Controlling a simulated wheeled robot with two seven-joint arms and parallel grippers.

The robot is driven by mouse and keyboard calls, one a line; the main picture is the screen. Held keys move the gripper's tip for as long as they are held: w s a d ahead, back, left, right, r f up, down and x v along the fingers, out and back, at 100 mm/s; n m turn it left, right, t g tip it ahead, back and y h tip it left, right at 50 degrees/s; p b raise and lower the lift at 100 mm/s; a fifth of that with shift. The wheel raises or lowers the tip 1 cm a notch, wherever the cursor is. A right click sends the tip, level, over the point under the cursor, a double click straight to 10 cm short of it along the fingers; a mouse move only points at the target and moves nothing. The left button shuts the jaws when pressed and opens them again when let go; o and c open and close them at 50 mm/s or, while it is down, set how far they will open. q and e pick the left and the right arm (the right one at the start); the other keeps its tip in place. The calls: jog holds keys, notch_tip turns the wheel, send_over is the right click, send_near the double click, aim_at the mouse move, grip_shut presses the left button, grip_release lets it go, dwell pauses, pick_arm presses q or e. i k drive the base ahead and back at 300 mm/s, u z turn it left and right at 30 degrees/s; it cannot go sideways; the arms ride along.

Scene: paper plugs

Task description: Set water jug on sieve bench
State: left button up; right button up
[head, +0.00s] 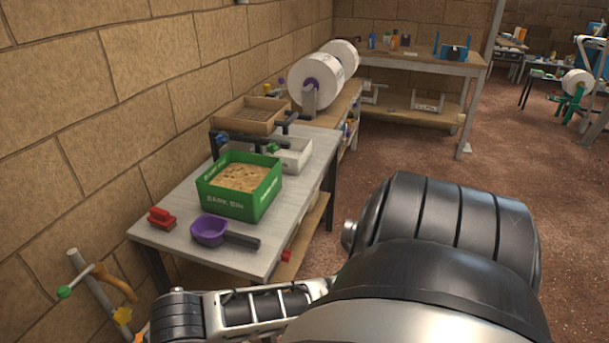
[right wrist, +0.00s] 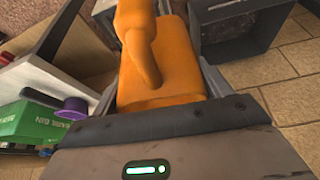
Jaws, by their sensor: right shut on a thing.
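The water jug (right wrist: 155,75) is orange with a curved handle and fills the middle of the right wrist view. My right gripper (right wrist: 160,92) is shut on it. The jug and this gripper do not show in the head view. The sieve bench (head: 306,186) stands along the brick wall, with a light grey top. The wooden sieve (head: 252,114) is at its far end. In the right wrist view the bench's things appear at the left, beside the jug. My left gripper is in neither view.
On the bench stand a green bark bin (head: 240,192), a purple scoop (head: 209,230), a red object (head: 161,218) and a white tray (head: 293,153). Some bare top shows near the front and right edges. A dark open container (right wrist: 235,35) is beyond the jug in the right wrist view.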

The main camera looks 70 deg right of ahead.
aim_at(315, 138)
jog(key=z, duration=3.3)
jog(key=i, duration=3.1)
jog(key=u, duration=3.25)
jog(key=i, duration=0.45)
jog(key=u, duration=0.05)
